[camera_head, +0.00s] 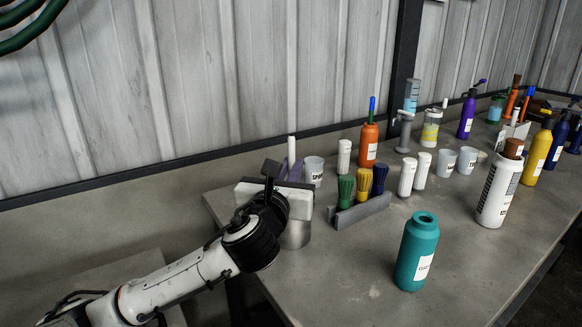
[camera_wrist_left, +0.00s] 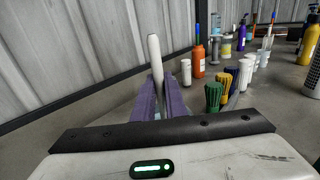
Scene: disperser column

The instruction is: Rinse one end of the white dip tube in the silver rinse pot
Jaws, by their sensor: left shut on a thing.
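The white dip tube (camera_head: 291,148) stands nearly upright between the purple fingers of my left gripper (camera_head: 291,168), its upper part sticking out above them. In the left wrist view the tube (camera_wrist_left: 155,58) rises from between the two fingers of the gripper (camera_wrist_left: 160,92), which is shut on it. The tube's lower end is hidden in both views. The silver rinse pot (camera_head: 296,236) stands at the table's left edge, mostly covered by the gripper body in front of it. Whether the tube is inside or beyond the pot, I cannot tell. My right gripper is not in view.
A grey rack (camera_head: 362,212) with green, yellow and blue brushes stands right of the pot. A white cup (camera_head: 313,170) and an orange bottle (camera_head: 368,147) are behind. A teal bottle (camera_head: 416,252) stands in front.

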